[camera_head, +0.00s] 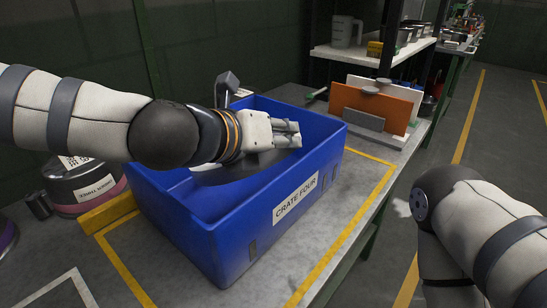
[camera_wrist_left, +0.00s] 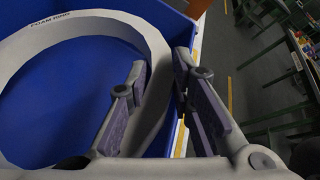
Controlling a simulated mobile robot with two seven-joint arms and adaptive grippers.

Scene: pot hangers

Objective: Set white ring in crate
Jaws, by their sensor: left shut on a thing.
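The blue crate (camera_head: 236,238), labelled CRATE FOUR, stands upright on the grey table. My left gripper (camera_head: 292,133) reaches over its left wall and is inside the opening near the far right side. In the left wrist view, my left gripper (camera_wrist_left: 158,72) has one finger on each side of the band of the white ring (camera_wrist_left: 75,24), marked FOAM RING. The ring lies over the blue crate interior. In the head view only a shaded arc of the ring (camera_head: 238,174) shows below my wrist. Whether it touches the crate floor cannot be told. My right gripper is out of view.
A labelled dark pot (camera_head: 84,184) stands left of the crate, near a yellow block (camera_head: 108,212). Boards in a rack (camera_head: 372,108) and a shelf (camera_head: 350,54) stand behind. Yellow lines border the crate's spot. The table's right edge drops to the open floor.

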